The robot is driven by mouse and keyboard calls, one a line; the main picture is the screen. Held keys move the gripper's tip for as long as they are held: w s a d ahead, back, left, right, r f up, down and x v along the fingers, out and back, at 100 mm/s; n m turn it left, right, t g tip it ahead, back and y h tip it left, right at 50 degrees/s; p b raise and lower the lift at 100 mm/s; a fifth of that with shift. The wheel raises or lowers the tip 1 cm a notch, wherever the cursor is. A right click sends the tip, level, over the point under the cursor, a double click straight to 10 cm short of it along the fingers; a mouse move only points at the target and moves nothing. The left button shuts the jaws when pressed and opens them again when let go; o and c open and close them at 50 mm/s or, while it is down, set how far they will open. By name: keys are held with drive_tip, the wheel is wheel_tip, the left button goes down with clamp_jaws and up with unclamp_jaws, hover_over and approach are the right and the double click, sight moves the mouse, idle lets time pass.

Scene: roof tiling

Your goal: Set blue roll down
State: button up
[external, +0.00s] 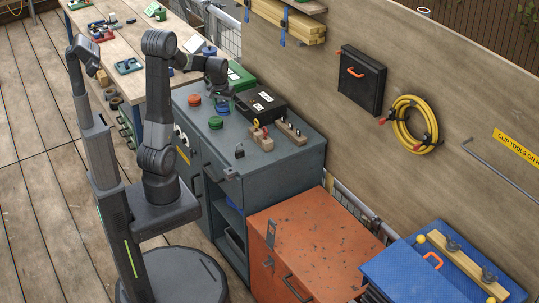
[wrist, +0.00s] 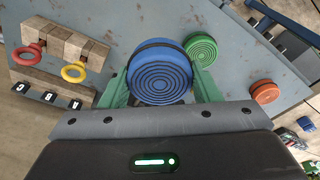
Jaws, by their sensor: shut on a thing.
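The blue roll (wrist: 160,72), a round disc with ringed grooves on its top, sits between the green fingers of my gripper (wrist: 161,84) in the wrist view. My gripper is shut on it. In the external view the blue roll (external: 222,107) shows under my gripper (external: 221,97), low over the top of the grey cabinet (external: 290,158). I cannot tell whether it touches that top. The green roll (external: 215,122) stands close by, and the red-orange roll (external: 195,100) is to the left. Both also show in the wrist view, green (wrist: 201,50) and red-orange (wrist: 265,92).
A black case (external: 262,106) with white labels lies right of the rolls. A wooden block (external: 262,140) with rings and a wooden rack (external: 291,132) stand near it. A green box (external: 240,76) is behind. The cabinet's front right top is mostly clear.

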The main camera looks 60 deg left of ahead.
drive_tip(key=shift+w+d+r+b, duration=0.1)
drive_tip(key=shift+w+r+b, duration=0.1)
drive_tip(key=shift+r, duration=0.45)
drive_tip(key=shift+w+d+r+b, duration=0.1)
drive_tip(key=shift+w+r, duration=0.05)
drive_tip(key=shift+r, duration=0.45)
drive_tip(key=w+d+m+b, duration=0.3)
drive_tip(key=w+d, duration=0.2)
drive_tip(key=w, duration=0.2)
drive_tip(key=m+h+b, duration=0.2)
drive_tip(key=m+b, duration=1)
drive_tip(key=m, duration=0.1)
hover_over(321, 214)
drive_tip(key=f, duration=3.5)
drive_tip(key=shift+s+a+f, duration=0.15)
drive_tip(key=shift+s+f, duration=0.1)
drive_tip(key=shift+f, duration=0.1)
